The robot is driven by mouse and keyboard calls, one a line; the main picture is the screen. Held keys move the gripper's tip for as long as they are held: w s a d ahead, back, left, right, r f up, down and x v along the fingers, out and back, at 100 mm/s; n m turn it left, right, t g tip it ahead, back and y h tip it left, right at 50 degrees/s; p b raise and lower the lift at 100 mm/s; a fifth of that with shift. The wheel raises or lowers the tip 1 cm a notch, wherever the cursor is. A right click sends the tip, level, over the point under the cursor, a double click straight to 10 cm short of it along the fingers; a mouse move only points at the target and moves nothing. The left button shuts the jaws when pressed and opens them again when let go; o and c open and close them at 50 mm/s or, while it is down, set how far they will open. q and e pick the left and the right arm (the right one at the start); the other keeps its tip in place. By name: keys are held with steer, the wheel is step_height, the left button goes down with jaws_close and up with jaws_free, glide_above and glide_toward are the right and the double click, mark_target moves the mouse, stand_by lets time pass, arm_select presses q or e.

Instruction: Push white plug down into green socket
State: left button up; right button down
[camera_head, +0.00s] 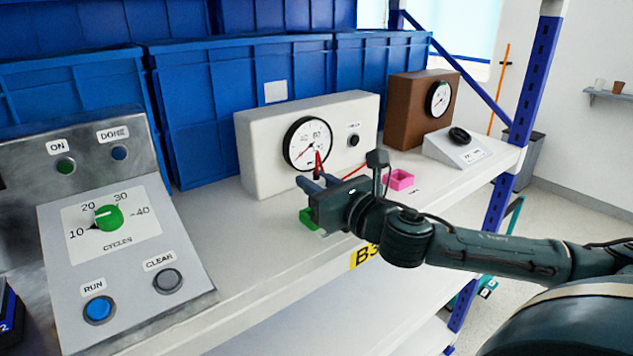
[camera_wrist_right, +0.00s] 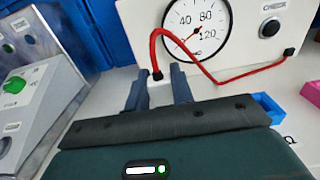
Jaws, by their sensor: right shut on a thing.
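My right gripper (camera_head: 311,186) reaches over the shelf in front of the white gauge box. In the right wrist view its fingers (camera_wrist_right: 160,92) are shut on the white plug (camera_wrist_right: 160,96), whose dark top joins a red cable (camera_wrist_right: 185,50). In the head view the plug is mostly hidden by the gripper. The green socket (camera_head: 307,218) sits on the shelf just below the gripper and is partly covered by it. I cannot tell whether the plug touches the socket. My left gripper is not in view.
The white box (camera_head: 262,150) with its gauge stands close behind the gripper. The red cable runs to this box. A pink socket (camera_head: 401,179) is to the right, and a blue socket (camera_wrist_right: 266,103) shows in the wrist view. A metal control panel (camera_head: 185,225) stands at left.

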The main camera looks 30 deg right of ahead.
steer(key=shift+f+b, duration=0.35)
steer(key=shift+f, duration=0.45)
stand_by(0.4)
steer(key=shift+f+b, duration=0.65)
steer(key=shift+f, duration=0.25)
steer(key=c, duration=1.1)
jaws_free()
